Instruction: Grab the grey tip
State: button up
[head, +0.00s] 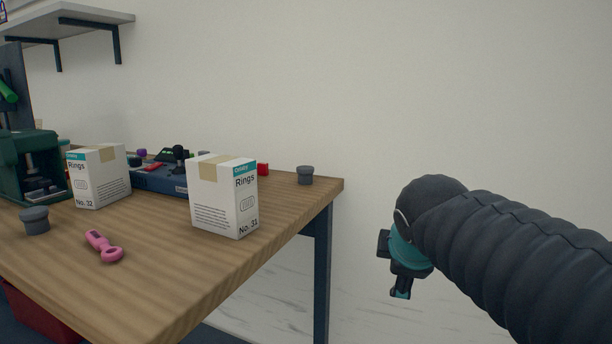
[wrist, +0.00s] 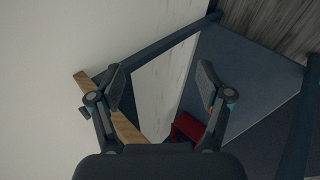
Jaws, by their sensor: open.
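Two grey flanged pieces that could be the grey tip stand on the wooden table in the head view. One grey piece (head: 305,175) is near the far right corner, and the other grey piece (head: 35,220) is at the left front. My gripper (head: 401,287) hangs to the right of the table, past its edge, apart from both. In the wrist view my gripper (wrist: 161,87) has its two fingers spread with nothing between them. I cannot make out either grey piece clearly in the wrist view.
The wooden table (head: 160,270) carries a white No. 31 box (head: 223,197), a white No. 32 box (head: 97,177), a pink tool (head: 103,246), a blue case (head: 160,178) and a green machine (head: 30,160). A red bin (head: 40,315) is below. The table's front middle is clear.

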jog(key=w+a+r+n+t, duration=0.2)
jog(key=w+a+r+n, duration=0.5)
jog(key=w+n, duration=0.25)
jog(key=n+t+y, duration=0.2)
jog(key=n+t, duration=0.1)
jog(key=n, duration=0.8)
send_near(305, 169)
jog(key=shift+s+a+r+b, duration=0.3)
jog(key=shift+s+r+b, duration=0.15)
jog(key=shift+s+r, duration=0.3)
jog(key=shift+w+a+f+n, duration=0.15)
jog(key=shift+w+n, duration=0.05)
jog(key=shift+n, duration=0.05)
jog(key=x, duration=0.8)
jog(key=shift+f, duration=0.1)
jog(key=shift+d+f+x, duration=0.1)
jog(key=shift+d+x, duration=0.05)
jog(key=shift+x, duration=0.7)
jog(key=shift+d+f+x, duration=0.1)
jog(key=shift+d+x, duration=0.1)
jog(key=shift+x, duration=0.65)
jog(key=shift+d+f+x, duration=0.1)
jog(key=shift+d+x, duration=0.05)
jog(key=shift+x, duration=0.7)
jog(key=shift+s, duration=0.1)
jog(key=c, duration=1.2)
